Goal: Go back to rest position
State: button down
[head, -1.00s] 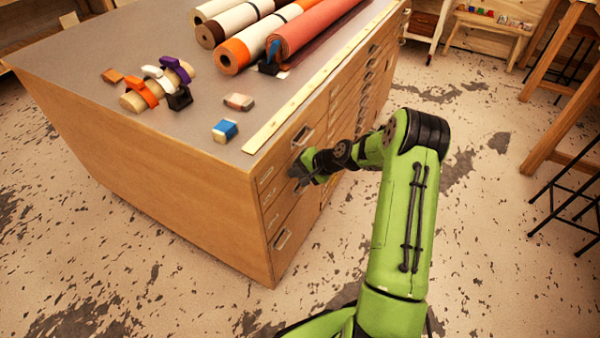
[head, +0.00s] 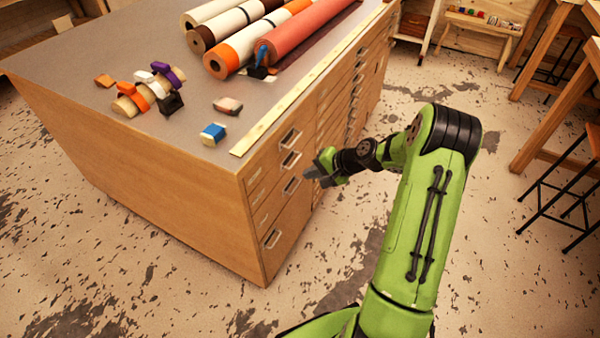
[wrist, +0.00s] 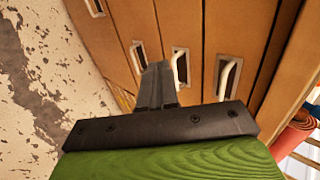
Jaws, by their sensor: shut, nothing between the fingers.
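My gripper (head: 312,172) is in front of the wooden drawer cabinet (head: 150,190), beside its drawer fronts in the head view. Its fingers are together and hold nothing. In the wrist view the shut fingers (wrist: 157,85) point toward the drawer fronts, with several metal handles (wrist: 180,68) around them. Whether the fingertips touch a drawer front cannot be told, but a gap seems to show in the head view. The drawers beside the gripper look closed.
On the cabinet top lie several rolls (head: 300,35), a long wooden strip (head: 300,90), a blue-and-white block (head: 213,134) and a tube with coloured clips (head: 140,97). A wooden table (head: 560,110) and a stool (head: 570,190) stand at the right. Open floor lies in front.

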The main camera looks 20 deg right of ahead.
jog(key=v, duration=0.3)
jog(key=shift+a, duration=0.1)
jog(key=s+a+r+n+g+h+p, duration=0.1)
jog(key=s+a+r+n+h+p, duration=0.3)
jog(key=r, duration=0.6)
jog(key=s+a+r+n+g+p, duration=0.2)
jog(key=s+a+r+n, duration=0.1)
jog(key=s+a+r, duration=0.5)
jog(key=s+a+r+n+h+p, duration=0.1)
jog(key=s+r+p, duration=0.1)
jog(key=s+r, duration=0.3)
jog(key=s+a+r+n+t+p, duration=0.1)
jog(key=s+r+n, duration=0.1)
jog(key=s+r, duration=0.4)
jog(key=s, duration=0.5)
jog(key=shift+s+r+h+p, duration=0.2)
jog(key=shift+s+h+p, duration=0.15)
jog(key=shift+h+p, duration=0.05)
